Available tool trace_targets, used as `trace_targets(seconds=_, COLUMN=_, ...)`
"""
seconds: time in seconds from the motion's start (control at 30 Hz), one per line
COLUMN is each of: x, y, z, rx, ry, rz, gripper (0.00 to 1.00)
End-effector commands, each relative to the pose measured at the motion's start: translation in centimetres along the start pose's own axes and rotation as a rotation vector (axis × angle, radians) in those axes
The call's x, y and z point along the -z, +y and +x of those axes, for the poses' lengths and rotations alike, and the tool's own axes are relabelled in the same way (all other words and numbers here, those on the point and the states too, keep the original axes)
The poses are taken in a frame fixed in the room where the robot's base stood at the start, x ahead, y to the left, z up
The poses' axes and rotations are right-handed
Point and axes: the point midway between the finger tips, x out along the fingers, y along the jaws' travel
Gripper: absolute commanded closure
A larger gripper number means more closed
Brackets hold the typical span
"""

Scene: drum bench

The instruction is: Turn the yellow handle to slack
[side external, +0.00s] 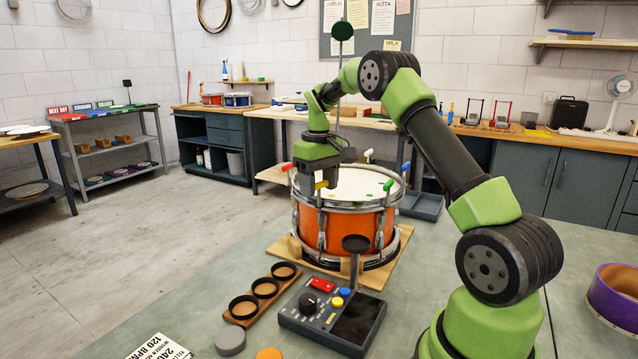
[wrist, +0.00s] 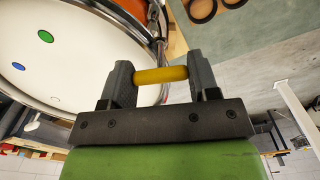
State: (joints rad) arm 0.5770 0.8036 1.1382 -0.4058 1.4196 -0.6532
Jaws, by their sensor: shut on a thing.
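The orange drum (side external: 340,226) stands on a wooden base, with a white head and a metal rim. Several coloured handles sit around its rim. The yellow handle (wrist: 160,75) lies between the two fingers of my gripper (wrist: 160,78) in the wrist view, running across from one finger to the other. In the side view my gripper (side external: 307,188) is at the left front of the rim, and a bit of the yellow handle (side external: 321,185) shows beside it. My gripper is shut on the yellow handle. The handle's link to the drum is mostly hidden by the fingers.
A control box (side external: 332,311) with a knob and buttons stands in front of the drum. A wooden tray (side external: 247,318) with three round cups lies left of it. A purple drum (side external: 617,297) is at far right.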

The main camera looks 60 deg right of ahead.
Motion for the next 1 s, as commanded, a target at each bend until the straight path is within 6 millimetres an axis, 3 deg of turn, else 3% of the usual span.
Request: trace_targets(seconds=1.0, x=-0.11, y=-0.03, z=-0.1, rx=0.004, ry=-0.002, rz=-0.962, gripper=0.68)
